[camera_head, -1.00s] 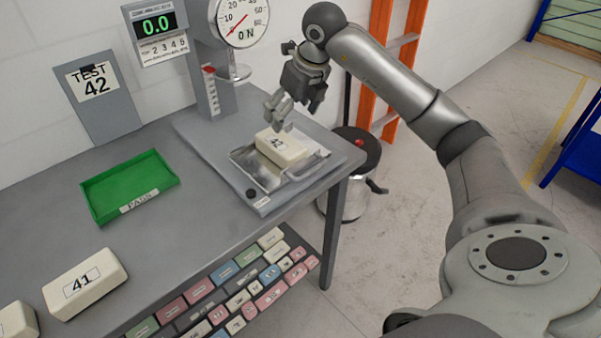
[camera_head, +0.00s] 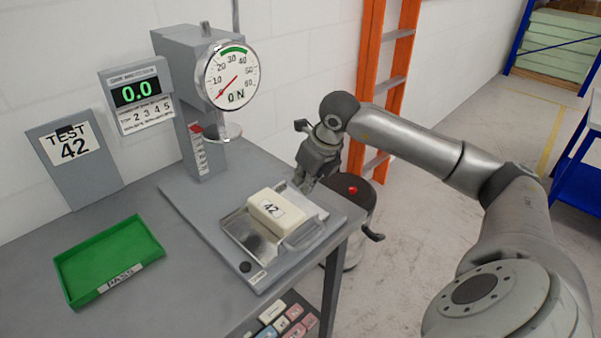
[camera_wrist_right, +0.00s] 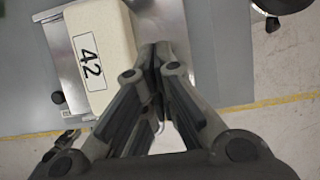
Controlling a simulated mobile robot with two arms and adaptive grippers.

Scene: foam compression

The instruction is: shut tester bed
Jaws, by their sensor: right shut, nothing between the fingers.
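The tester (camera_head: 200,100) stands on the grey bench, its round dial and display reading 0.0. Its metal bed (camera_head: 238,226) is slid out toward the bench's front edge, with a handle (camera_head: 303,237) at its front right. The cream foam block labelled 42 (camera_head: 276,213) lies on the bed; it also shows in the right wrist view (camera_wrist_right: 105,30). My right gripper (camera_head: 306,188) is shut and empty, just behind and right of the block, above the bed's far side. In the right wrist view its fingers (camera_wrist_right: 157,50) are together beside the block. My left gripper is not in view.
A green PASS tray (camera_head: 108,260) sits on the bench at left. A TEST 42 sign (camera_head: 72,150) leans on the wall.

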